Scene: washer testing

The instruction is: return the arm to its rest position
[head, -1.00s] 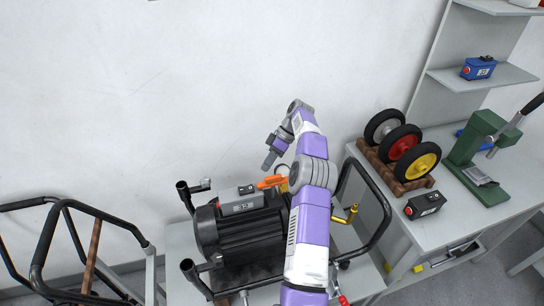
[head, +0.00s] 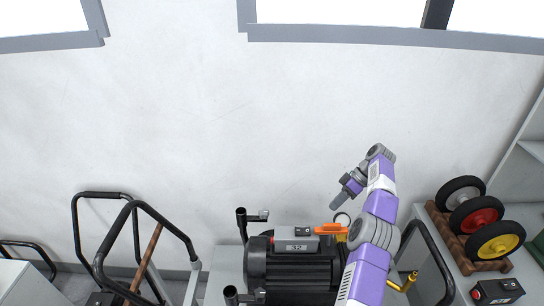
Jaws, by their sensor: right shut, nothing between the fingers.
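My right arm, purple and grey, rises from the bottom right of the head view. Its gripper (head: 336,203) is shut and empty, held above and behind the black motor unit (head: 290,270), pointing down and left. The motor unit carries a grey box marked 32 (head: 296,245) and an orange handle (head: 328,230). The gripper is apart from all of these. My left gripper is outside the view.
Three wheels, grey, red (head: 476,216) and yellow (head: 497,241), stand in a wooden rack on the right bench. A black box (head: 497,291) lies in front of them. A black tubular frame (head: 130,240) stands at the left. The wall behind is bare below the windows.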

